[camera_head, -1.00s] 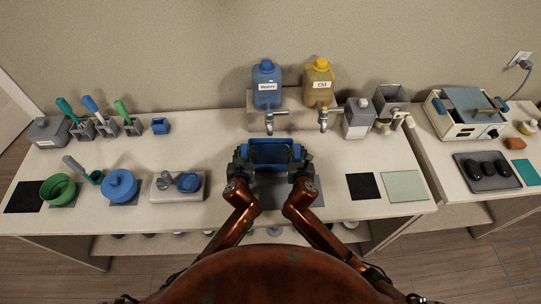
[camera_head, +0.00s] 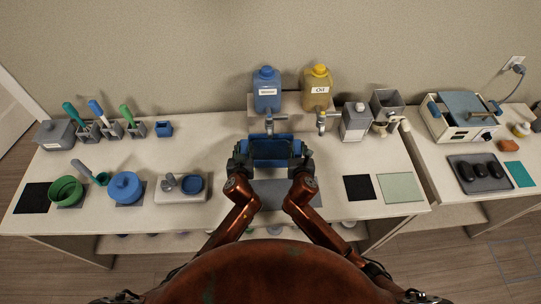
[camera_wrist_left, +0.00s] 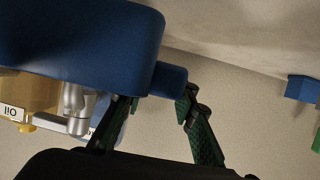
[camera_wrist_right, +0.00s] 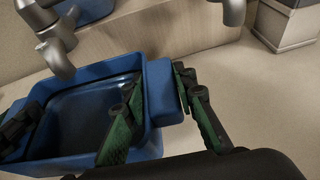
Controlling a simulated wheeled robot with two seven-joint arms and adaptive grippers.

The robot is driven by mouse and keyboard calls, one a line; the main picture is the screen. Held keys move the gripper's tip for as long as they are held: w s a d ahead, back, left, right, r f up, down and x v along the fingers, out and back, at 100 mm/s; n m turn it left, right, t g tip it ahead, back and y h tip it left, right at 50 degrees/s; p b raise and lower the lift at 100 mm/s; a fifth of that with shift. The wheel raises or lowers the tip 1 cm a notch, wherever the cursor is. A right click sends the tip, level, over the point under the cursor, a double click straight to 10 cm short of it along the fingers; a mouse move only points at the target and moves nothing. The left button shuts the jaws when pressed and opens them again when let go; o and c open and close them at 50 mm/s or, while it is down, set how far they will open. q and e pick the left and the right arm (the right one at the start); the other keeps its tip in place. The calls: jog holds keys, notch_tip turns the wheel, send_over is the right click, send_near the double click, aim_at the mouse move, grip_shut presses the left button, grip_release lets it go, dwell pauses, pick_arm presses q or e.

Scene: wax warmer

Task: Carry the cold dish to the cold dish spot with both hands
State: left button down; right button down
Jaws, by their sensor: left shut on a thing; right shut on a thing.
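A blue rectangular dish (camera_head: 270,149) with end handles is held between my two grippers, below the taps at the middle of the table. My left gripper (camera_head: 240,157) is shut on its left handle; in the left wrist view the handle (camera_wrist_left: 169,80) sits between the fingers. My right gripper (camera_head: 304,157) is shut on its right handle, also seen in the right wrist view (camera_wrist_right: 166,91). The dish looks roughly level and its open inside shows. A grey mat (camera_head: 285,195) lies on the table on my side of the dish. No mat is labelled as the cold dish spot.
A black mat (camera_head: 359,188) and pale green mat (camera_head: 400,188) lie bare to the right.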

pick_arm(q)
jog(key=shift+r, duration=0.4)
pick_arm(e)
jog(key=shift+r, duration=0.35)
pick_arm(q)
jog(key=c, duration=2.2)
grip_release()
grip_shut()
jog(key=shift+a, duration=0.1)
pick_arm(e)
jog(key=c, duration=2.2)
grip_release()
grip_shut()
